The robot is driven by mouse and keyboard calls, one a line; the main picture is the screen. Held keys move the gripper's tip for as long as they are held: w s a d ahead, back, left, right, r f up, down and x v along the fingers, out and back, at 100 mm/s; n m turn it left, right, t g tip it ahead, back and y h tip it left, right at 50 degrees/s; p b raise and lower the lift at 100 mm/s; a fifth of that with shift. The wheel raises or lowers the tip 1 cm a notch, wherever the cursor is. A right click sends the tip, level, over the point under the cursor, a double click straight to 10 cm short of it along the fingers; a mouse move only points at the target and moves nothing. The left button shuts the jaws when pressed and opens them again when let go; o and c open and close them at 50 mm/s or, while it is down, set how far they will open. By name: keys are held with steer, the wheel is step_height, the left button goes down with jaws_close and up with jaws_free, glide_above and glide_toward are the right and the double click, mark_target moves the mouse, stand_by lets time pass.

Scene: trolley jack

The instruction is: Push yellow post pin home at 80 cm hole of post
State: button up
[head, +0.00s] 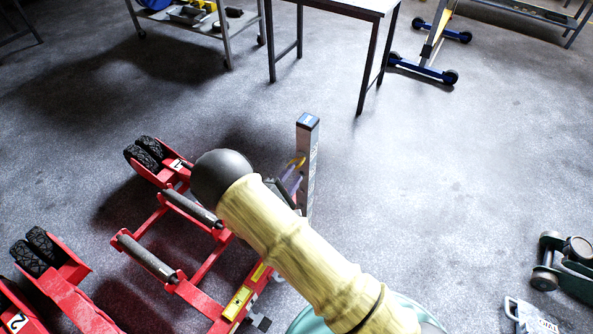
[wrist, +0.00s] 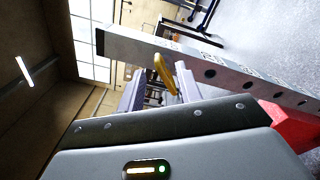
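The grey square post (head: 309,165) stands upright on a red wheeled frame, with a blue-topped end. In the wrist view the post (wrist: 235,75) runs diagonally and shows a row of dark holes and printed marks. The yellow pin (head: 297,162) is at the post's side near its upper part; its yellow handle (wrist: 165,74) also shows in the wrist view. Its shank and how deep it sits are hidden, and I cannot read the hole's number. My gripper (head: 291,183) is open beside the post. In the wrist view its fingers (wrist: 158,88) stand apart, with the handle appearing between their tips, nearer the right finger.
The red frame (head: 200,285) with rollers and black wheels fills the lower left. A table (head: 345,8) and a trolley (head: 215,25) stand at the back. Green equipment (head: 570,275) is at the right. The floor right of the post is clear.

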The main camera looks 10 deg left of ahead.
steer(key=b+v, duration=0.1)
steer(key=v, duration=1.3)
steer(key=shift+w, duration=0.1)
steer(key=w+d+r+m+g+y+p, duration=0.35)
steer(key=w+r+m, duration=0.3)
steer(key=w, duration=0.35)
steer(key=w+d+r+m+g+y+p, duration=0.2)
steer(key=w+d+r+m+g+y, duration=0.1)
steer(key=d+r+m+g, duration=0.25)
steer(key=s+d+r+m+g+p, duration=0.1)
steer(key=s+d+r+m, duration=0.1)
steer(key=s+d+r, duration=0.2)
steer(key=s+d+r+m+g+p, duration=0.2)
steer(key=s+d+r+m, duration=0.1)
steer(key=s+d, duration=0.4)
steer(key=s+d+r+m+g+p, duration=0.1)
steer(key=s+d+r, duration=0.4)
steer(key=d, duration=0.5)
steer(key=shift+s+r+m+g, duration=0.2)
steer(key=shift+r+m+g, duration=0.25)
steer(key=shift+m+g, duration=0.4)
